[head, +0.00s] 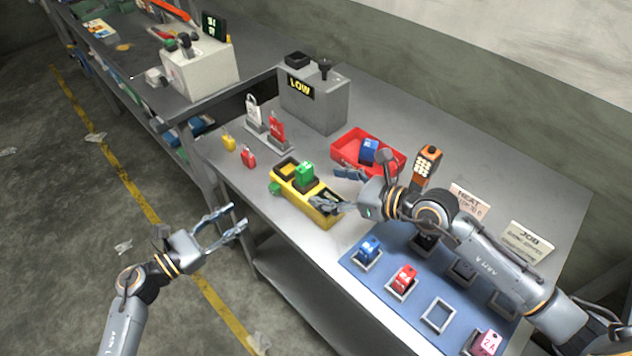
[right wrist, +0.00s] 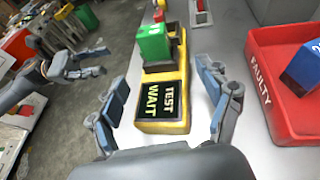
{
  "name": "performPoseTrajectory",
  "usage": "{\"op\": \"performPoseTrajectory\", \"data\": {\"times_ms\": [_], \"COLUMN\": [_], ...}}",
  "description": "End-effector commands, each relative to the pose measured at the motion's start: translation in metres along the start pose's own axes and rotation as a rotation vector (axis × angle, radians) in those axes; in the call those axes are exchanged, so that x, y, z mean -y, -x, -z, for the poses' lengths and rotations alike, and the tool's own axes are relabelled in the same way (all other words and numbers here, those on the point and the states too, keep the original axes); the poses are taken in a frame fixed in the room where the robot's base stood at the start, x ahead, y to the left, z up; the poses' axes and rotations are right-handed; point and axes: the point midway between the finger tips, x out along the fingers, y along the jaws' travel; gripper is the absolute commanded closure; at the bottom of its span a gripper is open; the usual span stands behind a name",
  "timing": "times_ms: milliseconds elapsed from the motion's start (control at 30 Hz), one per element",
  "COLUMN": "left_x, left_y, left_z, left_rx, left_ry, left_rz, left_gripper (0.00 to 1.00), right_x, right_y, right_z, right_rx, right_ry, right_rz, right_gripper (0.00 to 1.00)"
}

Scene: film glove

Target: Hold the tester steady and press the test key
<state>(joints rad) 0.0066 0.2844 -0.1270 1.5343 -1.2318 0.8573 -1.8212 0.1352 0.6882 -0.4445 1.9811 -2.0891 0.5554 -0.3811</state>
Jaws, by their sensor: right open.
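The yellow tester (head: 296,196) stands on the workbench near its front edge. A green block (head: 304,173) sits upright in it. In the right wrist view the tester (right wrist: 163,128) has a dark panel reading "TEST" and "WAIT", with the green block (right wrist: 154,43) behind it. My right gripper (head: 330,188) is open and empty over the panel end of the tester, its fingers apart on either side. It also shows in the right wrist view (right wrist: 166,92). My left gripper (head: 240,218) is open and empty, off the bench's front edge and left of the tester.
A red tray (head: 345,150) marked "FAULTY" holds a blue block (head: 369,150). A blue mat (head: 372,279) with several frames and blocks lies at the right.

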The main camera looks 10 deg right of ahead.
Motion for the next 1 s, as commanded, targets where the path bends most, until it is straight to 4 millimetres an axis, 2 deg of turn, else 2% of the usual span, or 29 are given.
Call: {"op": "performPoseTrajectory", "data": {"times_ms": [100, 300, 667, 767, 1000], "left_x": [0.0, 0.0, 0.0, 0.0, 0.0], "left_y": [0.0, 0.0, 0.0, 0.0, 0.0], "left_z": [0.0, 0.0, 0.0, 0.0, 0.0], "left_rx": [0.0, 0.0, 0.0, 0.0, 0.0], "left_ry": [0.0, 0.0, 0.0, 0.0, 0.0], "left_rz": [0.0, 0.0, 0.0, 0.0, 0.0], "left_gripper": [0.62, 0.62, 0.62, 0.62, 0.62], "right_x": [0.0, 0.001, 0.0, 0.0, 0.0], "right_y": [-0.021, -0.041, -0.046, -0.046, -0.046], "right_z": [-0.001, 0.0, 0.001, 0.001, 0.001], "right_rx": [0.002, 0.001, -0.001, -0.001, -0.001], "right_ry": [0.0, 0.001, 0.001, 0.001, 0.001], "right_rz": [0.0, 0.001, 0.001, 0.001, 0.001], "right_gripper": [0.22, 0.22, 0.22, 0.38, 0.87]}}
